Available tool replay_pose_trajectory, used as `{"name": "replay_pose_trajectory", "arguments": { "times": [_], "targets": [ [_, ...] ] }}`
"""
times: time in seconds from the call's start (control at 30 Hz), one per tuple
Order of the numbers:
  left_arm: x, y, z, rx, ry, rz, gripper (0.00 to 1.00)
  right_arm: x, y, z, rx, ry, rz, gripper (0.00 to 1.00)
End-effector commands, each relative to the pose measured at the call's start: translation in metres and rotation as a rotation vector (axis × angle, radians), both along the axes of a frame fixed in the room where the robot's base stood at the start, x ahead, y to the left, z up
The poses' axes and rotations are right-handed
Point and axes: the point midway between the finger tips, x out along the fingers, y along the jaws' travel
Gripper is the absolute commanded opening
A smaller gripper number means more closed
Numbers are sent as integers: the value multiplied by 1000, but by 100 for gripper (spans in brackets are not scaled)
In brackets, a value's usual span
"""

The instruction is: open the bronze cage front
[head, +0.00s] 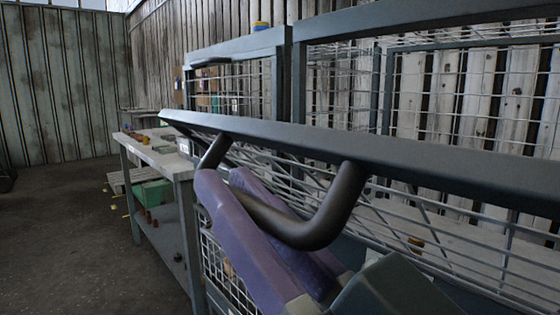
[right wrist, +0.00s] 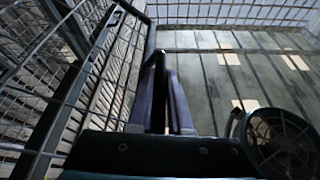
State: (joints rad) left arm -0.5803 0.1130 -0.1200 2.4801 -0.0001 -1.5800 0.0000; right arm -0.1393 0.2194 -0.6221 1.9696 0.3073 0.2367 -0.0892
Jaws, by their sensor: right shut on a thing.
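The cage front (head: 420,160) is a wire-mesh panel with a thick top rail; it looks dark grey here rather than bronze. Its rail stands out from the upright cage frame (head: 298,85), with a gap behind it. A black bent-bar handle (head: 330,220) projects from the rail towards me. My right gripper (head: 223,180), with purple fingers, is shut on the handle near its left end. My left gripper is not in view.
A workbench (head: 165,160) with small items stands left of the cage, with a green box (head: 153,193) below. Open floor (head: 60,225) lies further left. A second mesh frame (head: 235,50) stands behind. A round grilled thing (right wrist: 280,143) shows at lower right in the wrist view.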

Motion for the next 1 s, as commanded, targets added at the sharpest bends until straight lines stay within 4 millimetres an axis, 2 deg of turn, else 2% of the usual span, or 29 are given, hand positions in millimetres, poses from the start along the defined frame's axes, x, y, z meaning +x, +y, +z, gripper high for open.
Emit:
{"name": "replay_pose_trajectory", "arguments": {
  "times": [0.03,0.1,0.3,0.5,0.7,1.0],
  "targets": [
    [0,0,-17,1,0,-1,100,-3,5,-22,-38,-22,0,0],
    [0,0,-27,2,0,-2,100,-8,11,-38,-88,-63,0,0],
    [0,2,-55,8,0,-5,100,-18,24,-79,-217,-167,0,0],
    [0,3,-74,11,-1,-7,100,-23,29,-110,-314,-245,0,0],
    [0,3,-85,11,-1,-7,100,-24,31,-128,-372,-294,-1,0],
    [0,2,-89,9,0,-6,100,-25,32,-135,-400,-319,0,0]
  ]
}}
